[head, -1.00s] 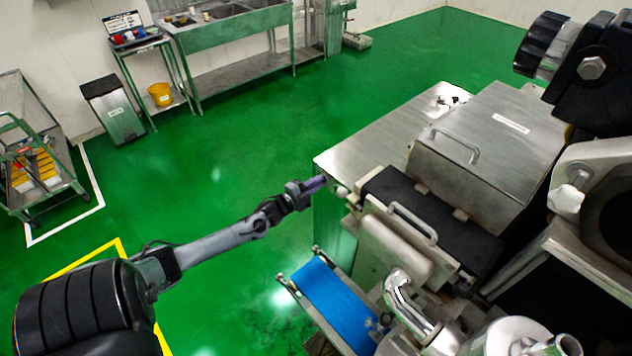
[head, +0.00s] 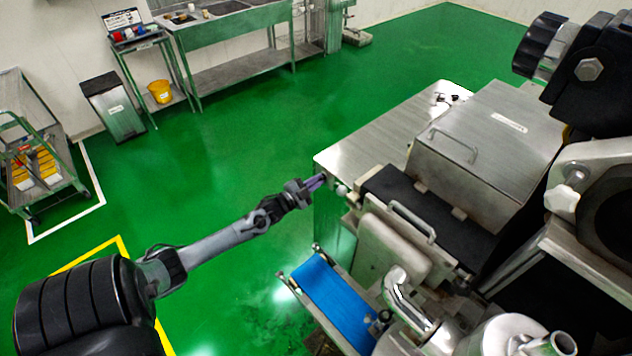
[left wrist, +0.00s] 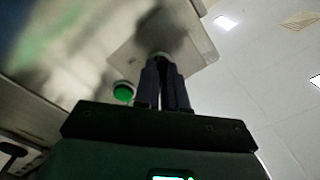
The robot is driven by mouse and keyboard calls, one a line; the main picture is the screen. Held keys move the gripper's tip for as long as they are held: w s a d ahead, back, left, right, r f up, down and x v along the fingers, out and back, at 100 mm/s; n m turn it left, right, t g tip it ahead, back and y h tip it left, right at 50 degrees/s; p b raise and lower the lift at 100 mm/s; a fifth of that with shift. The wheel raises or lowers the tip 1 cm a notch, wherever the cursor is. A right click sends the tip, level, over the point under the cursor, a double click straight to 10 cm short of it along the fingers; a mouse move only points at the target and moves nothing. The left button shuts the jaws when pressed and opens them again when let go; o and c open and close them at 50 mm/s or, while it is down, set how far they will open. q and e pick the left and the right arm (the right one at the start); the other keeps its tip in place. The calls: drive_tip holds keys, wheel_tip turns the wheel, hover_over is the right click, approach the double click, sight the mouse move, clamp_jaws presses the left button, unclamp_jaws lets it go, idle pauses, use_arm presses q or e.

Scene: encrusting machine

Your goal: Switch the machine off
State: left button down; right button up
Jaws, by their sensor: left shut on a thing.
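The steel encrusting machine (head: 490,150) fills the right of the head view. My left gripper (head: 321,180) is at the near left corner of its top, against its side. In the left wrist view my left gripper (left wrist: 162,62) points at a pale switch plate (left wrist: 195,52) on the machine. Its fingers are shut on a small switch knob, mostly hidden between the fingertips. A round green button (left wrist: 124,92) sits left of the fingers, apart from them. The switch's setting cannot be read. My right gripper is not in view.
A blue conveyor belt (head: 335,300) sticks out below the machine's near side. A wheeled rack (head: 40,170), a bin (head: 113,110) and a steel sink table (head: 235,60) stand far off. The green floor left of the machine is clear.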

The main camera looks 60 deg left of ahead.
use_arm(q)
drive_tip(key=c, duration=1.2)
unclamp_jaws()
drive_tip(key=shift+s, duration=0.1)
drive_tip(key=s+d, duration=0.2)
drive_tip(key=s, duration=0.8)
drive_tip(key=shift+s, duration=0.25)
